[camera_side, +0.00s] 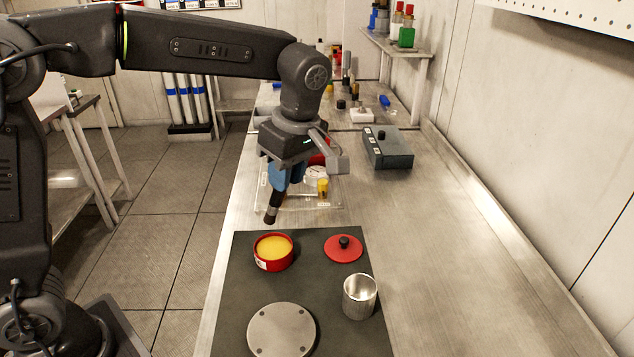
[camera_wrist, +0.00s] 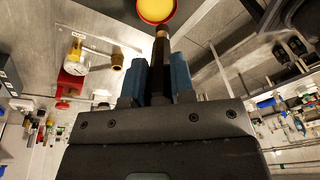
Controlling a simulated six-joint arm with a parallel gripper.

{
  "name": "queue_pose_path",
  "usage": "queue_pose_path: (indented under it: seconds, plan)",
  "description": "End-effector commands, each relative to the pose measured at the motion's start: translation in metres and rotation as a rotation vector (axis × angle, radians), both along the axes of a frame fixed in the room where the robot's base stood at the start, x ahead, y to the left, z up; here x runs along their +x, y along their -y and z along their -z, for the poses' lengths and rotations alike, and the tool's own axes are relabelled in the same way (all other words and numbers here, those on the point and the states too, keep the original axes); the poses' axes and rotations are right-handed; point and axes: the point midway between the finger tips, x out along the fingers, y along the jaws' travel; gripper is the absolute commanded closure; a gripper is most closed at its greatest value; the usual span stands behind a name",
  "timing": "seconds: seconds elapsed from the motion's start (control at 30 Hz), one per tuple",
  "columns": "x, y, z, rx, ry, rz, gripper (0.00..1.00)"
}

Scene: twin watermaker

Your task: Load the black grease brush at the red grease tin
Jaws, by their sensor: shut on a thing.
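My gripper (camera_side: 279,176) has blue fingers and is shut on the black grease brush (camera_side: 273,206). The brush hangs down with its tip a little above and behind the red grease tin (camera_side: 262,264) in the side view. The tin is open and filled with yellow grease (camera_side: 273,246). Its red lid (camera_side: 343,248) with a black knob lies to the right on the dark mat. In the wrist view the brush (camera_wrist: 161,55) sticks out between the blue fingers (camera_wrist: 160,80), and the tin (camera_wrist: 157,10) shows at the top edge. Whether the brush carries grease cannot be told.
A metal cup (camera_side: 360,297) and a round steel plate (camera_side: 281,331) stand on the dark mat (camera_side: 232,290). A clear tray with a brass fitting (camera_side: 322,187) lies behind my gripper. A grey box (camera_side: 388,148) stands at the back right. The bench right of the mat is clear.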

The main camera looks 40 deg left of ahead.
Motion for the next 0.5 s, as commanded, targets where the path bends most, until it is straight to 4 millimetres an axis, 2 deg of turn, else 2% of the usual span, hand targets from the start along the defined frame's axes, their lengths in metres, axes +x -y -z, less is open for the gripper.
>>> queue_pose_path:
  seconds: [0.5]
  plan:
    - [-0.001, -0.001, 0.046, 0.004, -0.003, 0.000, 1.00]
